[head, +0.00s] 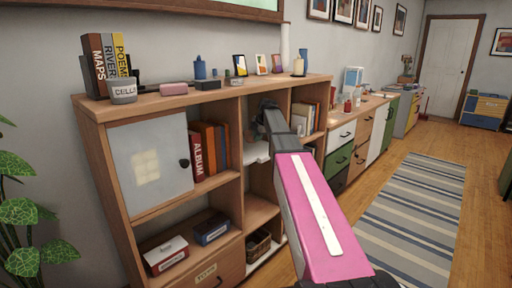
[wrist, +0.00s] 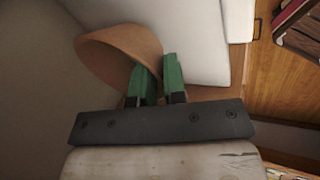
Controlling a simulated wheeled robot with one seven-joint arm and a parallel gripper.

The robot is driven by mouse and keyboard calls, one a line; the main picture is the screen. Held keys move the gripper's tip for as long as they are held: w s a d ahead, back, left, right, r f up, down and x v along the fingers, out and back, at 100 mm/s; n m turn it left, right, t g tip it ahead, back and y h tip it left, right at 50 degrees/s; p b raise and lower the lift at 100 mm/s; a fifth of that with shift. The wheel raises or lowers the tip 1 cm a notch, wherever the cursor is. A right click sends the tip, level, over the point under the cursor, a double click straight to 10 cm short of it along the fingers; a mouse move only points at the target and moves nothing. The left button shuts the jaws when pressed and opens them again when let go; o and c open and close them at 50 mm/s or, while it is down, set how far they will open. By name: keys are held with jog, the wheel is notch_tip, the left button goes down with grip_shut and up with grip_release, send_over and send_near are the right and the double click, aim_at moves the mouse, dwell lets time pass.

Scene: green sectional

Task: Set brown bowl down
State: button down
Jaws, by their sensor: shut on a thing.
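The brown bowl (wrist: 115,48) is in the wrist view, tilted, with its rim between the green fingers of my gripper (wrist: 155,75). My gripper is shut on the bowl's edge. In the head view the end of my arm (head: 268,112) reaches into the middle opening of the wooden shelf unit (head: 205,97). The bowl cannot be made out in the head view. A white flat surface (wrist: 198,45) lies right beside the bowl in the wrist view; I cannot tell whether they touch.
The opening has wooden dividers at both sides. Albums (head: 208,150) stand to its left and more books (head: 305,115) to its right. A white flat object (head: 256,153) sits inside it. A basket (head: 258,246) is below. Several small items line the unit's top.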

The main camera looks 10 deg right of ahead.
jog(key=shift+w+a+f, duration=0.15)
jog(key=shift+f, duration=2.35)
jog(key=c, duration=1.2)
grip_release()
jog(key=v, duration=1.2)
